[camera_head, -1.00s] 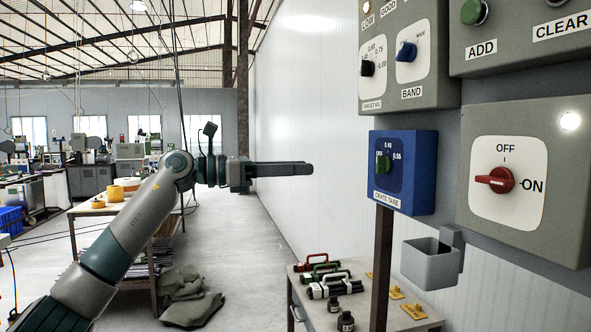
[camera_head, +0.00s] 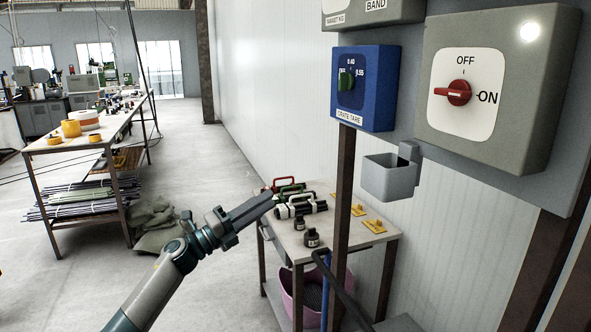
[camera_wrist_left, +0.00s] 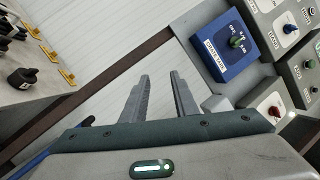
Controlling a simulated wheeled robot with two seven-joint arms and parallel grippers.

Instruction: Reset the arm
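My left arm comes in from the bottom left in the head view. Its gripper (camera_head: 262,205) points right and up, in front of the small table's left side. In the left wrist view the two fingers (camera_wrist_left: 159,76) stand apart with nothing between them, so it is open and empty. My right gripper is in neither view.
A grey panel with a red OFF/ON knob (camera_head: 458,92) and a blue crate tare box (camera_head: 362,115) are on the right. A grey bin (camera_head: 388,182) hangs below. Left is a workbench (camera_head: 95,125); open floor lies between.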

